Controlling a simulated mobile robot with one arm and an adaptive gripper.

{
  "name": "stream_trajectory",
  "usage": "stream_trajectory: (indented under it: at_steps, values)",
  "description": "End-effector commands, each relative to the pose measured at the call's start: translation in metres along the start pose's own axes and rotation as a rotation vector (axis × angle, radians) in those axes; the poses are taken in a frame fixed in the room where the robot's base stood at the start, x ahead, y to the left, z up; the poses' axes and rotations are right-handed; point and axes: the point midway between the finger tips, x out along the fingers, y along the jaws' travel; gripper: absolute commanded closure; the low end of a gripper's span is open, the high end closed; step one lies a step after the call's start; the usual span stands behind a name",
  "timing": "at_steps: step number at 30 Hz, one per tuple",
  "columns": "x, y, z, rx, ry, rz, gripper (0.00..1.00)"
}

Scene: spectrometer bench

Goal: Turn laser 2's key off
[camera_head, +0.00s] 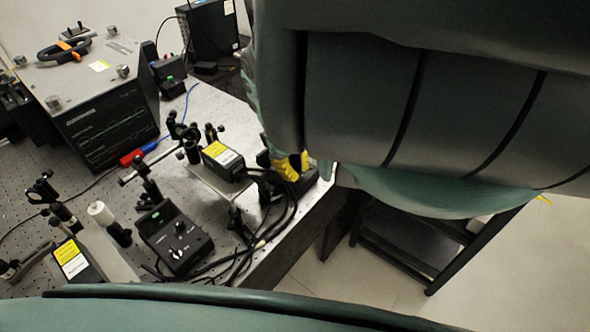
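A black control box (177,238) with knobs on its top face sits at the front of the bench. A second black box (305,181) lies at the bench's right edge, partly hidden by my arm. A laser head (223,159) with a yellow and white label stands on a plate left of it. A similar labelled laser head (76,264) is at lower left. I cannot read which is laser 2, and no key is clearly visible. A yellow part of my gripper (290,166) appears over the second box. Contact and finger opening cannot be made out; my arm hides the rest.
A large grey instrument (105,105) with an orange-handled clamp (65,50) on top stands at back left. Several optics posts and black cables crowd the perforated bench. A dark stand (415,245) is beside the bench at right, with pale floor around it.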

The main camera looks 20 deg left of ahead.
Motion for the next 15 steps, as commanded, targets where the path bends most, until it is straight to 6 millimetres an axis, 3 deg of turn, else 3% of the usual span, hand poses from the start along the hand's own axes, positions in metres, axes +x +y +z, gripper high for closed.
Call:
stream_trajectory:
  at_steps: [7,9,15]
  values:
    - [0.0004,0.0007,-0.0007,-0.001,0.003,0.002,1.0]
    - [0.0003,0.0008,-0.0008,0.0,0.003,0.002,0.88]
    - [0.0,0.0004,-0.0004,0.0,0.002,0.001,0.68]
